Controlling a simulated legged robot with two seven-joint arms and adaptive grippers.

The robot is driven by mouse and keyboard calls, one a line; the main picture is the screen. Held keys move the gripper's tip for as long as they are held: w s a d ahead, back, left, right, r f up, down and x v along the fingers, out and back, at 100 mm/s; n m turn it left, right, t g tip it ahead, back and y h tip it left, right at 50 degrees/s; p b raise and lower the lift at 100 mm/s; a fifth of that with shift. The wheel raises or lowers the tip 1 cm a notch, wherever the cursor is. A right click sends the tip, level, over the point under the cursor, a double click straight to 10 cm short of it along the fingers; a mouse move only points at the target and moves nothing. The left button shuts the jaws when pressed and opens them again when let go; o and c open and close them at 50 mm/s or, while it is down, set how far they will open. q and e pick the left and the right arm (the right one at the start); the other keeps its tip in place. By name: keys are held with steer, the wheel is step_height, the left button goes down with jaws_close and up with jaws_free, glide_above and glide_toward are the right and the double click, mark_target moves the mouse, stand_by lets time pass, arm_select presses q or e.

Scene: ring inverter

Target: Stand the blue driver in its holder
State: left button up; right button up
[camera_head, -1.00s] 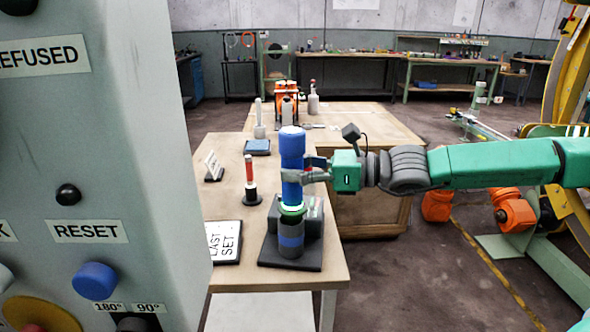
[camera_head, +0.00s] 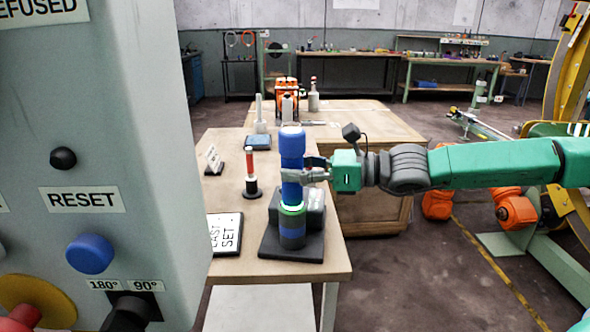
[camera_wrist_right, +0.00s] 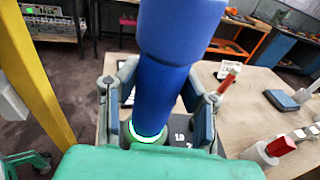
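The blue driver (camera_head: 292,170) stands upright at the right part of the wooden table, with its lower end at the dark holder (camera_head: 292,242). A green glowing ring shows around its lower part, at the holder's top. My right gripper (camera_head: 308,176) comes in from the right and is shut on the driver's middle. In the right wrist view the driver (camera_wrist_right: 170,75) rises between the two fingers, and its foot meets the green-lit ring. How deep it sits inside the holder is hidden. My left gripper is not in view.
A grey control panel (camera_head: 120,130) with a blue RESET button fills the left side. A red-and-white driver (camera_head: 250,175) stands left of the holder. A "LAST SET" card (camera_head: 226,232) lies in front. More tables with bottles stand behind.

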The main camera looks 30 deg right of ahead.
mark_target(294, 130)
steer(key=o, duration=0.3)
steer(key=shift+f, duration=0.1)
steer(key=shift+r, duration=5.05)
